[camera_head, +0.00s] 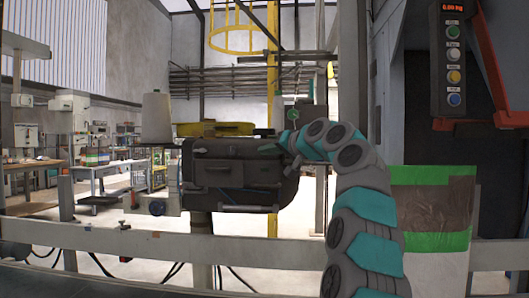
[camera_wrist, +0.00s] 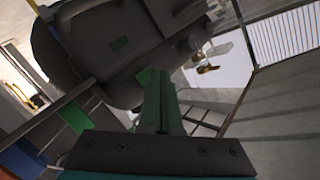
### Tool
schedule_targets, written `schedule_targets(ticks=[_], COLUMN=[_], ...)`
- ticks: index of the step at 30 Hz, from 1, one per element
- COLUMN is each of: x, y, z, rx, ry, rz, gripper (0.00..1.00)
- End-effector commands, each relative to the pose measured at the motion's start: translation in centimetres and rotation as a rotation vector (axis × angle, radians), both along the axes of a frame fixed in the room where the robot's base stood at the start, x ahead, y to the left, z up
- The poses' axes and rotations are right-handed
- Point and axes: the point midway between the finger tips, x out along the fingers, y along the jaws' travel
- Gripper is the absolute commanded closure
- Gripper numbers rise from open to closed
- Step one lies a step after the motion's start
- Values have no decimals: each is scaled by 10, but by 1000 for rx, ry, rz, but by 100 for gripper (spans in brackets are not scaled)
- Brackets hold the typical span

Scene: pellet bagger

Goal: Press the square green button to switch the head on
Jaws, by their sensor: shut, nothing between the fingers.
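The dark grey head (camera_head: 228,172) hangs behind a pale rail in the head view. It also fills the upper left of the wrist view (camera_wrist: 85,60). A small green square (camera_wrist: 120,43), which looks like the square green button, lies on the head's dark face in the wrist view. I cannot pick it out surely in the head view. My gripper (camera_head: 271,147) is at the head's upper right side. Its green fingers (camera_wrist: 152,78) are shut and empty, with their tips apart from the green square in the picture. Whether they touch the head I cannot tell.
A control panel (camera_head: 454,60) with round green, white, yellow and blue buttons is at the upper right. A bag with green bands (camera_head: 432,210) stands below it. The pale rail (camera_head: 130,240) crosses in front. A white cone (camera_head: 156,118) stands left of the head.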

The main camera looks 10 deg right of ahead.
Motion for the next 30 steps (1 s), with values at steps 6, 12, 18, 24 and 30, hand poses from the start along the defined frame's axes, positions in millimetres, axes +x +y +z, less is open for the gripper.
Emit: schedule_targets(ticks=[6,12,18,24,30], x=[3,5,7,8,6], y=[-2,-2,-3,-3,-2], z=[0,0,0,-1,-1], rx=[0,0,0,-1,0], ry=[-1,-1,0,1,0], rz=[-2,-2,-2,0,0], gripper=[100,100,100,100,100])
